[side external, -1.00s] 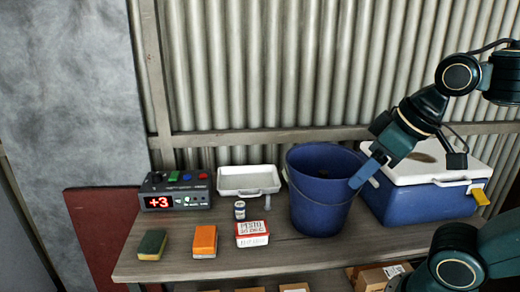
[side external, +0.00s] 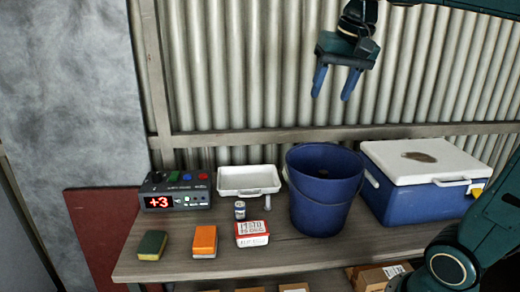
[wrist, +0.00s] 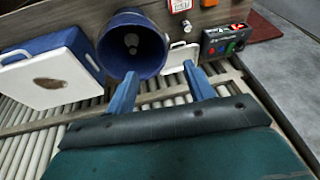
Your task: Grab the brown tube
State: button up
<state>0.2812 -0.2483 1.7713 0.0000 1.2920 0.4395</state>
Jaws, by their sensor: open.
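I cannot make out a brown tube for certain in any view. A blue bucket (side external: 320,212) stands upright on the bench, and the side view hides its floor.
A blue cooler (side external: 405,203) with a white lid and brown patch stands right of the bucket. Left are a white tray (side external: 248,192), small jar (side external: 239,211), labelled box (side external: 252,240), control box (side external: 176,203), orange sponge (side external: 205,239) and green sponge (side external: 152,243). A corrugated wall is behind.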

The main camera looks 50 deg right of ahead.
jog(key=w+d+f+m+g, duration=0.1)
jog(key=w+d+m, duration=0.25)
jog(key=d, duration=0.45)
jog(key=w+d+f+m+g, duration=0.1)
jog(key=w+d+m, duration=0.25)
jog(key=d, duration=0.45)
jog(key=w+d+f+m+g, duration=0.1)
jog(key=w+d+m, duration=0.2)
jog(key=d+m, duration=0.35)
jog(key=s+d+f+m+y, duration=0.1)
jog(key=d+f, duration=0.2)
jog(key=d, duration=0.3)
jog(key=s+d+f+m, duration=0.1)
jog(key=d+f+m, duration=0.15)
jog(key=d, duration=0.25)
notch_tip(320, 180, down, 24)
jog(key=shift+w+d+n+g, duration=0.15)
jog(key=shift+n+g, duration=0.15)
jog(key=shift+f, duration=0.2)
jog(key=shift+f, duration=4.15)
jog(key=shift+f, duration=2.55)
